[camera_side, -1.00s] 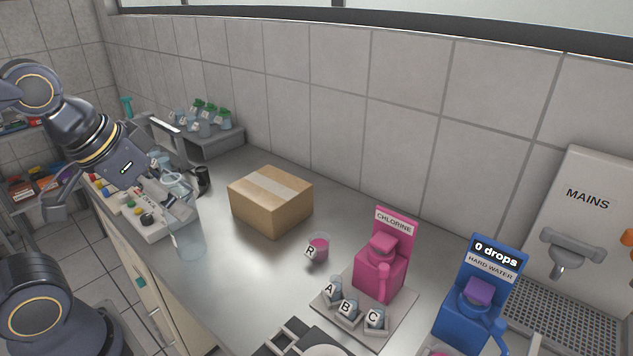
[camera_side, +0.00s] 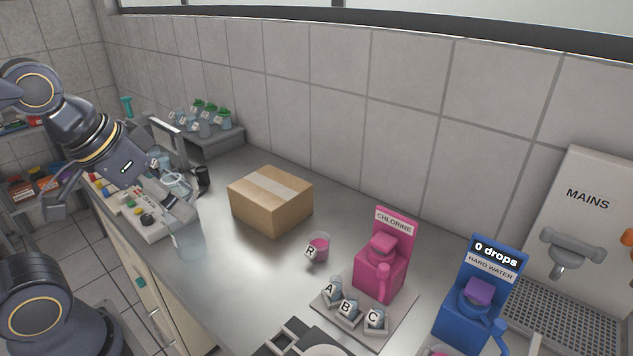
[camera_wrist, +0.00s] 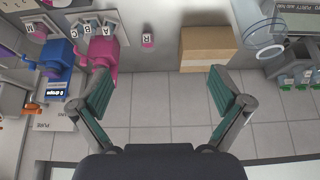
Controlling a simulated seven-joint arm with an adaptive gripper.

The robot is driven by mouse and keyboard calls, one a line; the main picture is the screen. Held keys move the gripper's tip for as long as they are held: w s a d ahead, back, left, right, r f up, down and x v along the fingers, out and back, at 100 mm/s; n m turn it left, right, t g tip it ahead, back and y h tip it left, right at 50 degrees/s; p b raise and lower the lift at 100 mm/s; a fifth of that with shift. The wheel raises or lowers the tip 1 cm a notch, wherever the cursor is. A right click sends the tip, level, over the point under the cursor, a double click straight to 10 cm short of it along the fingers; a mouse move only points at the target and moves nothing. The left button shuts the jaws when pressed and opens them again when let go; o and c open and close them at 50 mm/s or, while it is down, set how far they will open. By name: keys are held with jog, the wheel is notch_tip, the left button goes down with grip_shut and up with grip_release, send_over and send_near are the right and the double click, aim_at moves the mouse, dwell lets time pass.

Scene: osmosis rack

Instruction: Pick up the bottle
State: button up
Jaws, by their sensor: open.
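A tall clear vessel, which seems to be the bottle (camera_side: 188,242), stands on the counter at the left in the side view. Its upper part is partly hidden by a finger of my gripper (camera_side: 118,208). In the wrist view a round clear rim, seemingly the same vessel (camera_wrist: 263,32), shows at the top right, outside the space between the fingers. My gripper (camera_wrist: 160,74) is open there with its fingers wide apart and nothing between them. I cannot tell whether the finger touches the vessel.
A cardboard box (camera_side: 270,200) sits mid-counter. A small cup marked R (camera_side: 318,248), a pink chlorine dispenser (camera_side: 380,270) and a blue hard water dispenser (camera_side: 470,312) stand to the right. Several green-capped bottles (camera_side: 205,118) stand at the back.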

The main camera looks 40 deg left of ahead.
jog(key=w+a+r+g, duration=0.2)
jog(key=w+a+r, duration=0.1)
jog(key=r, duration=0.4)
jog(key=n+g, duration=0.4)
jog(key=n, duration=0.1)
send_over(172, 187)
jog(key=w+a, duration=0.1)
jog(key=w, duration=0.1)
jog(key=f, duration=1.2)
jog(key=shift+s+a, duration=0.3)
jog(key=shift+s, duration=0.05)
jog(key=shift+s+a+f, duration=0.1)
jog(key=shift+s+f, duration=0.05)
jog(key=shift+f, duration=1.35)
jog(key=shift+s+f, duration=0.15)
jog(key=shift+f, duration=1.35)
jog(key=c, duration=0.9)
